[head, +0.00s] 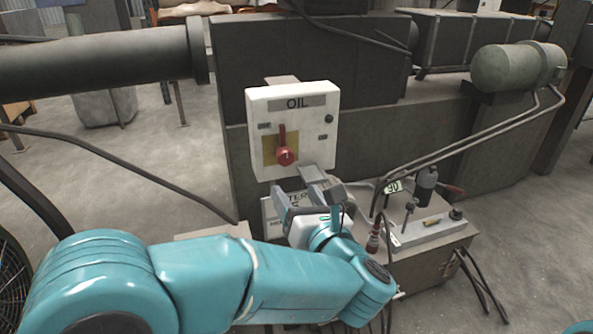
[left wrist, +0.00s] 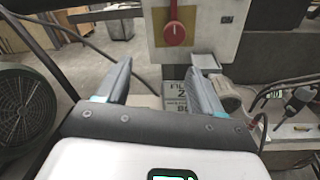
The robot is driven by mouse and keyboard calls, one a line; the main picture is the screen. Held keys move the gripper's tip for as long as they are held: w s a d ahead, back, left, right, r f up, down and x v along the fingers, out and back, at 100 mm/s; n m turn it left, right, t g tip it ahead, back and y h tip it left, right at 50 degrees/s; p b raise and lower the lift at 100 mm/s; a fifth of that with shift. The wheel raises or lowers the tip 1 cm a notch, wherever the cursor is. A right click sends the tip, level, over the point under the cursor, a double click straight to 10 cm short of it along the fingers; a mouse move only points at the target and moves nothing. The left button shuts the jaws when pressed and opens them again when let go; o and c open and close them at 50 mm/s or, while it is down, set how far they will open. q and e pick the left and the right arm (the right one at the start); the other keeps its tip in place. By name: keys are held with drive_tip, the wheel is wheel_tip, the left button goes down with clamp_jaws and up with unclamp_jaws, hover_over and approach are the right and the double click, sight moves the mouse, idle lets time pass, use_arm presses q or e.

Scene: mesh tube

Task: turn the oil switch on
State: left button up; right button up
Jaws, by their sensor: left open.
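The oil switch is a red rotary knob (head: 285,156) on a yellow plate, on the front of a white box (head: 318,125) labelled OIL. Its handle points up. In the left wrist view the red knob (left wrist: 175,33) is at the top centre, beyond the fingers. My left gripper (head: 310,192) is just below the white box in the head view. In the left wrist view the left gripper (left wrist: 158,80) is open, its two fingers apart with nothing between them. It appears apart from the knob. My right gripper is not in view.
A dark machine body (head: 420,140) stands behind the box. A second sign (head: 270,215) is below the box, partly hidden by my gripper. A low metal unit (head: 430,245) with hoses stands at the right. A large pipe (head: 100,65) runs at upper left.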

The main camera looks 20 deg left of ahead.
sight(288, 158)
use_arm(q)
drive_tip(key=shift+t+h, duration=0.4)
drive_tip(key=shift+t, duration=0.2)
drive_tip(key=x, duration=0.4)
drive_tip(key=p+x, duration=0.1)
drive_tip(key=x, duration=0.4)
drive_tip(key=d+x, duration=0.1)
drive_tip(key=x, duration=0.4)
drive_tip(key=shift+w+d+r, duration=0.15)
drive_tip(key=shift+w+r, duration=0.15)
drive_tip(key=shift+w, duration=0.15)
drive_tip(key=c, duration=1)
